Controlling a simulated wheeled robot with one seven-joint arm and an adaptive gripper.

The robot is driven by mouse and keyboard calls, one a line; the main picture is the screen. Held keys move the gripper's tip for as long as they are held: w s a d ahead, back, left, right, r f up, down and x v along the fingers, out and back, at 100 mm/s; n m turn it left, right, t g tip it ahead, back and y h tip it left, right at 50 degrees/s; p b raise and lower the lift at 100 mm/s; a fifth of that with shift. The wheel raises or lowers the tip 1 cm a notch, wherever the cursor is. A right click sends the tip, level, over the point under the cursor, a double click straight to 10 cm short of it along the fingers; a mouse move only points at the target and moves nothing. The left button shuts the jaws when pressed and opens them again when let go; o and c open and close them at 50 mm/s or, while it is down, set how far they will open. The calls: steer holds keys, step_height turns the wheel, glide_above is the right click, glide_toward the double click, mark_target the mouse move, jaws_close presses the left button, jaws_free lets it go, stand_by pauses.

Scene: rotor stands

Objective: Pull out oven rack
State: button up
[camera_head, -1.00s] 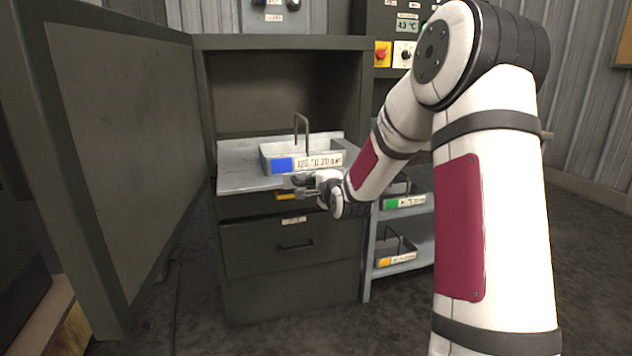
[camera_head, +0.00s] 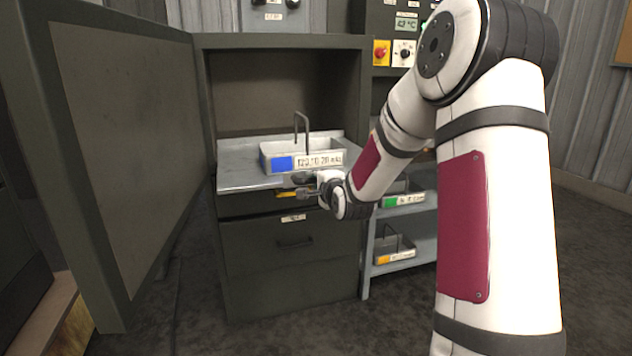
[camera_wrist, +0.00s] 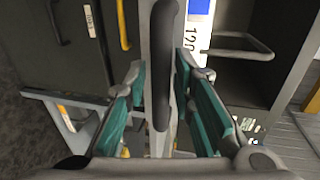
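The oven rack (camera_head: 240,176) is a grey metal shelf low in the open oven, with a white tray on it. In the wrist view its grey front edge (camera_wrist: 184,105) runs upright. A dark bar handle (camera_wrist: 163,62) lies between my gripper's teal finger pads. My gripper (camera_head: 303,186) is at the rack's front; in the wrist view (camera_wrist: 160,95) its fingers stand apart on either side of the bar, with gaps showing. A yellow handle (camera_head: 287,194) sits just below the rack edge, partly behind the fingers.
The tray (camera_head: 310,162) has a blue label and an upright wire handle. The oven door (camera_head: 125,140) stands wide open at left. A drawer (camera_head: 292,245) is below. A side shelf (camera_head: 405,265) with labelled trays stands at right, close to my arm.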

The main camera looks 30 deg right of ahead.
steer(key=v, duration=1.1)
steer(key=s+a+f+n+g+y, duration=0.1)
steer(key=s+a+n+g, duration=0.6)
steer(key=s+a+n, duration=0.45)
steer(key=s+a+n+g+y, duration=0.2)
steer(key=s+a+n+g, duration=0.3)
steer(key=s, duration=0.9)
steer(key=s+a+n+g+y, duration=0.1)
steer(key=s+a+n+g, duration=0.35)
steer(key=s, duration=1.05)
step_height(320, 180, up, 28)
steer(key=a+t+p, duration=0.1)
steer(key=t+p, duration=0.4)
steer(key=p, duration=2.2)
steer(key=shift+w+a+t, duration=0.2)
steer(key=shift+w+t, duration=0.15)
steer(key=shift+w, duration=0.05)
steer(key=shift+r, duration=0.15)
